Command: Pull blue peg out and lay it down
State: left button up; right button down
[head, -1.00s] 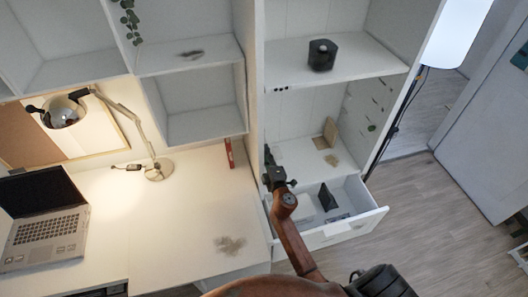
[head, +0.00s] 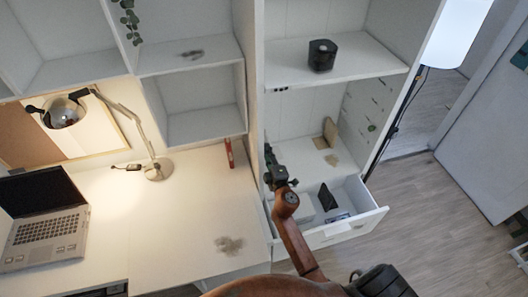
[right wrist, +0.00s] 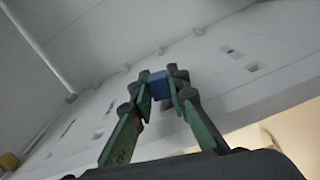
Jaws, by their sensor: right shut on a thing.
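The blue peg (right wrist: 158,87) shows in the right wrist view as a small blue block between the fingertips. My right gripper (right wrist: 159,84) is shut on it, with a green finger on each side. Behind it is a pale panel (right wrist: 215,75) with several small slots. I cannot tell whether the peg's far end is in a hole or clear of the panel. In the head view my right gripper (head: 270,158) is beside the shelf's upright divider, above the open drawer, and the peg cannot be made out there. My left gripper is not in view.
An open white drawer (head: 355,223) with a dark item (head: 327,197) lies below and right of the gripper. A black box (head: 321,55) stands on the shelf above. A lamp (head: 157,168) and laptop (head: 45,225) are on the left. The desk's middle (head: 170,215) is largely clear.

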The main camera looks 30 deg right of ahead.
jog(key=shift+s+d+r, duration=0.1)
jog(key=shift+d+r, duration=0.3)
jog(key=shift+r, duration=0.1)
jog(key=shift+s+d+f, duration=0.15)
jog(key=shift+d+f, duration=0.15)
jog(key=shift+d, duration=0.1)
jog(key=shift+s+d, duration=0.1)
jog(key=shift+d, duration=0.35)
dwell(0.7)
jog(key=shift+s+d, duration=0.2)
jog(key=shift+d, duration=0.5)
jog(key=shift+s+d, duration=0.15)
jog(key=shift+d, duration=0.5)
